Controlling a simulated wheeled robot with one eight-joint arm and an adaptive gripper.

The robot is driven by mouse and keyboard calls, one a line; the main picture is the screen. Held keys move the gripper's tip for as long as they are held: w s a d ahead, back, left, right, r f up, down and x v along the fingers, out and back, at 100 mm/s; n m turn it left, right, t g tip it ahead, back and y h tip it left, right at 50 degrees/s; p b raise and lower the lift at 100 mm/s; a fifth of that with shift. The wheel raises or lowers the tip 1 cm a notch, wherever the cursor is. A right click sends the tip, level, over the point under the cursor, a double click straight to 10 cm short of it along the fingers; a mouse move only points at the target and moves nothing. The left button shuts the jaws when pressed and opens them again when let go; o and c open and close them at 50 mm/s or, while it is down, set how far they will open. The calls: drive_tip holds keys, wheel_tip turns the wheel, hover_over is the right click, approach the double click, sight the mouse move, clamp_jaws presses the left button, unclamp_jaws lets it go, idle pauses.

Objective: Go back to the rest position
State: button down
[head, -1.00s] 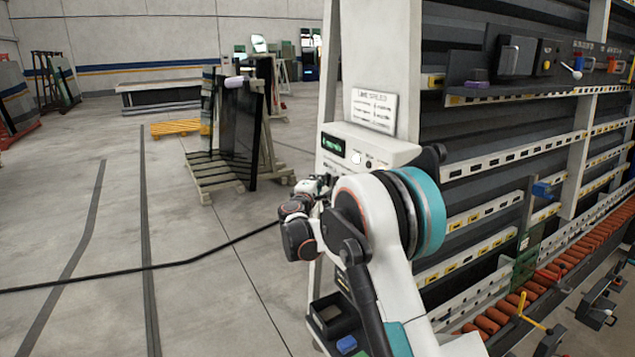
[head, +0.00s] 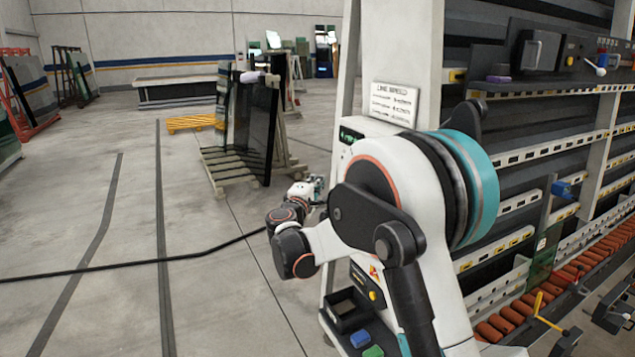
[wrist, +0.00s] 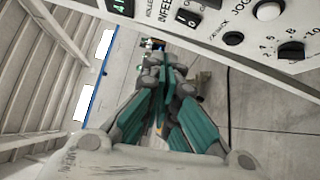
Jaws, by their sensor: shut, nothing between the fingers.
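My gripper (wrist: 163,72) fills the middle of the wrist view, with grey pads and teal links. Its fingers are drawn together with nothing held between them. In the head view it shows small beyond my wrist joints (head: 318,187), left of the control panel (head: 373,128) and in front of the floor, partly hidden by my arm. In the wrist view the control panel (wrist: 225,22) runs along the top right, tilted, with a gap between it and the fingers.
The vertical washer (head: 540,130) stands to the right with orange rollers (head: 550,300) along its base. A dark tray (head: 350,310) sits below the panel. A glass rack (head: 250,130) stands behind on the floor. A black cable (head: 140,264) crosses open floor at left.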

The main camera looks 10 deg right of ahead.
drive_tip(key=s+d+f+m+g+y+b, duration=0.1)
drive_tip(key=s+d+f+m+g+b, duration=0.2)
drive_tip(key=s, duration=0.4)
drive_tip(key=s+d+m+g+b, duration=0.1)
drive_tip(key=s+d+m+b, duration=0.1)
drive_tip(key=s+d, duration=0.4)
drive_tip(key=s+d+f+m+g+y+b, duration=0.1)
drive_tip(key=s+d+f+m+g+b, duration=0.15)
drive_tip(key=s, duration=0.65)
drive_tip(key=s+a+f+m+g+y+b, duration=0.1)
drive_tip(key=s+f+m+y+b, duration=0.1)
drive_tip(key=s+f, duration=0.4)
drive_tip(key=s+a+f+m+g+y+b, duration=0.1)
drive_tip(key=s+f+b, duration=0.3)
drive_tip(key=s, duration=0.9)
drive_tip(key=s+a+f+m+g+y+b, duration=0.1)
drive_tip(key=s+a+f+m+y+b, duration=0.1)
drive_tip(key=s+f, duration=0.6)
drive_tip(key=shift+s+a+m+y+b, duration=0.35)
drive_tip(key=shift+s+a+y+b, duration=0.2)
drive_tip(key=shift+s+a+y, duration=0.2)
